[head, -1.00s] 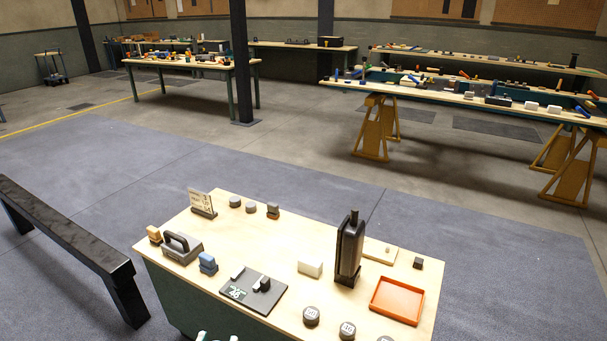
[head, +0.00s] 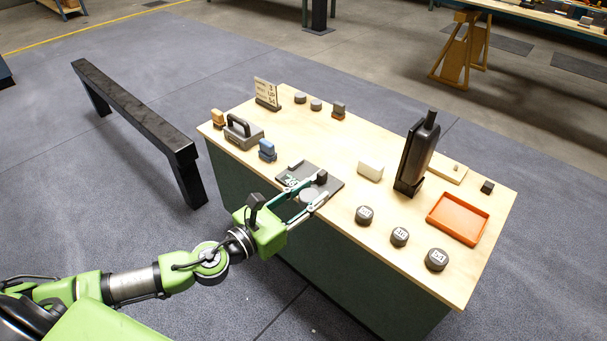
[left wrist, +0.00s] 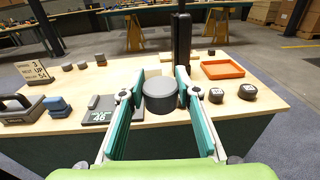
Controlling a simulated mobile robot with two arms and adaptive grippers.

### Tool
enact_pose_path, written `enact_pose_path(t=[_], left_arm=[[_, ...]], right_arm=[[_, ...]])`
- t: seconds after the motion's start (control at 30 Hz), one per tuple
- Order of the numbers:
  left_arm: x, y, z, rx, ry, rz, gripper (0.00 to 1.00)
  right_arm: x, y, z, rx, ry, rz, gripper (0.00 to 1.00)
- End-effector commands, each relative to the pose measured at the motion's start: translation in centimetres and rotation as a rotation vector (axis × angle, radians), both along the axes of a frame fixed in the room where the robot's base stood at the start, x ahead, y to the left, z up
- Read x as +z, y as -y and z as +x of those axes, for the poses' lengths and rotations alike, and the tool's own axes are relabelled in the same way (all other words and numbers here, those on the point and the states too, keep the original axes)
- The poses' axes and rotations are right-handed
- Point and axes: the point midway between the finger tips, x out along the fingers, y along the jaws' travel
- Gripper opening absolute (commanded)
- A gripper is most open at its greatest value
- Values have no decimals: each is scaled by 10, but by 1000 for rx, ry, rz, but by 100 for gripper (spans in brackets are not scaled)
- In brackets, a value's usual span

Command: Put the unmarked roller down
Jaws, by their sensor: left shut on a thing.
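My left gripper (head: 318,190) is shut on a plain grey round roller (head: 308,196), its fingers on either side of it. No mark shows on the roller in the left wrist view (left wrist: 160,94). In the head view it overlaps the front right part of a dark flat plate (head: 334,190) with a green number readout; I cannot tell whether it touches it. Three dark rollers with white marks (head: 364,215) (head: 399,236) (head: 437,259) stand along the front right of the workbench (head: 370,262). My right gripper is not in view.
A black bottle-like object (head: 417,155) stands right of centre. An orange tray (head: 434,217), a white block (head: 370,171), a handled grey block (head: 243,132), a blue block (head: 267,150) and a sign (head: 266,92) are on the bench. Bare wood shows in the middle. A black bench (head: 140,110) stands left.

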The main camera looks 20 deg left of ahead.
Motion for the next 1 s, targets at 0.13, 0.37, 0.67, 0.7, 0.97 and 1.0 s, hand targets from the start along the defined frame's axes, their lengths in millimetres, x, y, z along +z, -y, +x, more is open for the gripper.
enact_pose_path(t=[0.13,0.37,0.67,0.7,0.97,1.0], left_arm=[[-6,-6,13,-16,5,6,5],[-19,-20,42,-56,1,-2,5],[-25,-40,73,-90,0,-9,5],[-26,-45,80,-95,3,-8,5],[-22,-73,111,-131,3,-2,5],[-22,-75,112,-134,2,-1,5]], right_arm=[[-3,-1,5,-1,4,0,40],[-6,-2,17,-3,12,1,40],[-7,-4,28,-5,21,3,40],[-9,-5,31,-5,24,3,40],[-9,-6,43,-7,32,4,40],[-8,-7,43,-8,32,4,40]])
